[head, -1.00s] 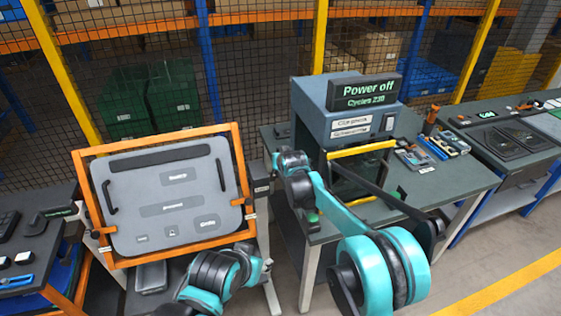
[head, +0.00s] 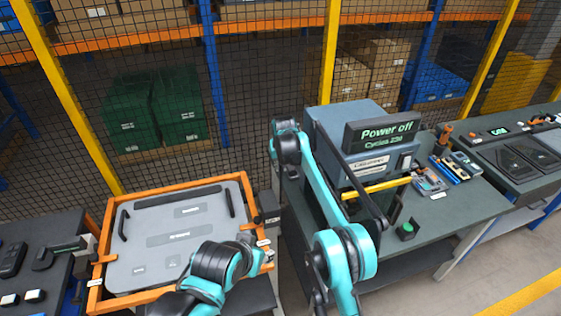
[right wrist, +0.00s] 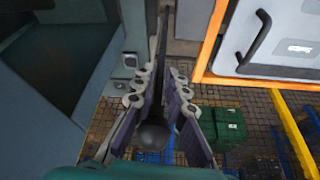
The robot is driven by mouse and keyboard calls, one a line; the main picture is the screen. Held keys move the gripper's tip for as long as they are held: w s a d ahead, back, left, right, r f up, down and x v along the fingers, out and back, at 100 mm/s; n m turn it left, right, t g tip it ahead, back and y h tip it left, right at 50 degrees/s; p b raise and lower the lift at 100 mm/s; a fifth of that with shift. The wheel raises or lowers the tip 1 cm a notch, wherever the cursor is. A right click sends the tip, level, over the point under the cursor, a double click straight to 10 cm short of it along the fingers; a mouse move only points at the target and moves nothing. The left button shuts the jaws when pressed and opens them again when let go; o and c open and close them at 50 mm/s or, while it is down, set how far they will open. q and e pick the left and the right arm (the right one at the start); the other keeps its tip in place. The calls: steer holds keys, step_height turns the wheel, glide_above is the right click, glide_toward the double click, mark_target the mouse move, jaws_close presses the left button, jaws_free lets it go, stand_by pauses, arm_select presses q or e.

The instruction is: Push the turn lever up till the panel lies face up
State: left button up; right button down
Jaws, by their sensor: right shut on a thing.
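The grey panel (head: 185,240) in its orange frame (head: 112,215) is at the lower left of the head view. It leans back, its face turned largely upward. The turn lever is a dark rod with a round black knob (right wrist: 152,136), clear in the right wrist view. My right gripper (right wrist: 162,92) is shut on the lever, with the knob between its fingers.
A grey machine (head: 345,118) with a "Power off" display (head: 382,132) stands on the bench right of my right arm. A yellow bar (head: 376,188) crosses its front. A dark side table (head: 35,240) is left of the panel. A mesh fence and green crates (head: 150,110) are behind.

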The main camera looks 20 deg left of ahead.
arm_select(q)
steer(key=shift+r, duration=0.1)
arm_select(e)
steer(key=shift+w+r, duration=0.4)
steer(key=shift+r, duration=0.05)
steer(key=c, duration=1.6)
jaws_free()
steer(key=shift+w, duration=0.1)
arm_select(q)
steer(key=shift+w+a, duration=0.2)
steer(key=shift+w, duration=0.2)
arm_select(e)
steer(key=shift+o, duration=0.2)
steer(key=v, duration=1)
steer(key=shift+a+r, duration=0.2)
steer(key=shift+r, duration=0.2)
steer(key=shift+d, duration=0.1)
